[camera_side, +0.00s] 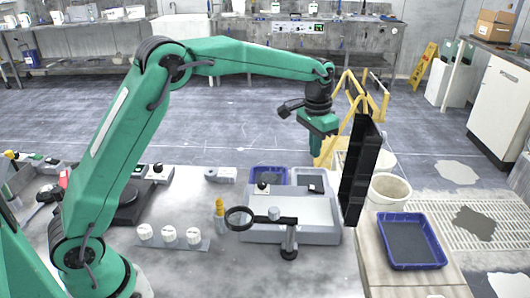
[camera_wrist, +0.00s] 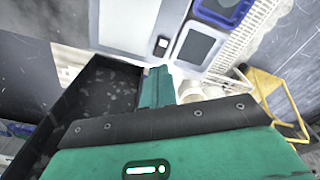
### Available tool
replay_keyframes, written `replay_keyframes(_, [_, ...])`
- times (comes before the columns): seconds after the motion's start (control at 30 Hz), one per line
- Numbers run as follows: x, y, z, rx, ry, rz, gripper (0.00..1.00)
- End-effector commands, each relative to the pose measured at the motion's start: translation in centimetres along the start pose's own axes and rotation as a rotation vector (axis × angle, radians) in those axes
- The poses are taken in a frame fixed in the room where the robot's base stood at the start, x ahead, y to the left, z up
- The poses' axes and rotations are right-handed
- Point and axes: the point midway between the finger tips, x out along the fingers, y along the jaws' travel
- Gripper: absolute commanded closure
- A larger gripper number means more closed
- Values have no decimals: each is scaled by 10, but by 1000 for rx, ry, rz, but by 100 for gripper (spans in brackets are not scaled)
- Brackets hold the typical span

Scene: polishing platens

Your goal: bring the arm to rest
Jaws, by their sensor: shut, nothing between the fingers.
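My green arm reaches across the bench from the left in the side view. My gripper (camera_side: 315,158) hangs from its end, pointing down, left of a tall black panel (camera_side: 361,168) and above the far edge of the bench. It is shut and holds nothing. In the wrist view the green fingers (camera_wrist: 157,84) show together in the middle, with the dark wrist edge and green housing in front of them. Nothing in the side view shows the fingers touching anything.
A grey tray unit (camera_side: 312,218) stands below, with a blue bin (camera_side: 271,173) behind it. A blue tray (camera_side: 410,240) lies right. A yellow frame (camera_side: 327,150) and buckets (camera_side: 388,192) stand behind the panel.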

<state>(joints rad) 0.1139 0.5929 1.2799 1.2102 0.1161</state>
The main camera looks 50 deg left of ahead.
Motion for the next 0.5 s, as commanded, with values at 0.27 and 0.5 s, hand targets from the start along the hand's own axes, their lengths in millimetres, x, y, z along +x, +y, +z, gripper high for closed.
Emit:
replay_keyframes(0.27, [-51,-4,44,-35,69,-9,100])
replay_keyframes(0.5, [-83,-6,87,-67,126,-17,100])
